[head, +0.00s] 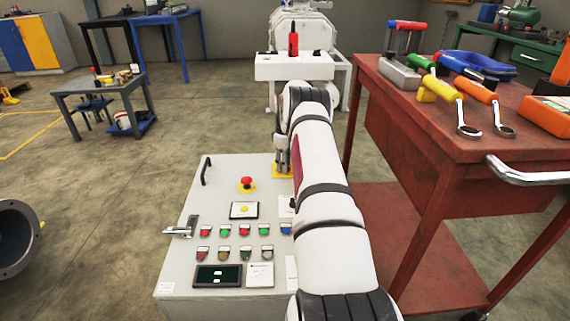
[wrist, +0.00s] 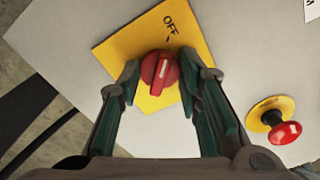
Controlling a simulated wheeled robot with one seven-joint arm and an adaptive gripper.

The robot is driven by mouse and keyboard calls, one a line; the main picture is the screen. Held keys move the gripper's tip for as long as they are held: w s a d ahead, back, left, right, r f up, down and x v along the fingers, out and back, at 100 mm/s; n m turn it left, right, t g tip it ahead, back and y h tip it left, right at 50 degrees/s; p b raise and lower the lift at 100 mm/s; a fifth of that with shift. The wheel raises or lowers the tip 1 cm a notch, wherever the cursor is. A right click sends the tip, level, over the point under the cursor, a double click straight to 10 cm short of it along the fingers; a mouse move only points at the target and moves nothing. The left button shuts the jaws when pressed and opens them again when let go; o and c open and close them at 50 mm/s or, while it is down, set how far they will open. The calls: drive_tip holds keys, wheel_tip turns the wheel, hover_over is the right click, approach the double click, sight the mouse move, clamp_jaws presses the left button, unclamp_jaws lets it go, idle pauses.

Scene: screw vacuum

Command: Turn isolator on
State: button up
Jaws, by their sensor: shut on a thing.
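The isolator is a red rotary knob (wrist: 160,72) on a yellow plate (wrist: 115,50) marked OFF, seen in the wrist view. The white line on the knob points roughly along the picture's vertical, tilted a little, and the OFF mark is above it. My gripper (wrist: 160,82) has one finger on each side of the knob, shut on it. In the head view, my gripper (head: 283,165) is at the far right of the grey control panel (head: 220,176). My arm hides the knob there, and only part of the yellow plate (head: 284,175) shows.
A red emergency stop button (head: 246,182) stands up beside the knob; it also shows in the wrist view (wrist: 284,132). Rows of coloured buttons (head: 244,231) and a side handle (head: 179,231) are nearer. A red tool cart (head: 430,130) stands close on the right.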

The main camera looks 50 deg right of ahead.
drive_tip(key=shift+m, duration=0.3)
drive_tip(key=m+p, duration=0.1)
drive_tip(key=m, duration=0.3)
drive_tip(key=shift+p, duration=0.4)
drive_tip(key=m, duration=0.9)
drive_tip(key=shift+f, duration=0.1)
drive_tip(key=m, duration=0.4)
drive_tip(key=shift+m, duration=0.3)
drive_tip(key=o, duration=1.1)
drive_tip(key=shift+o, duration=0.2)
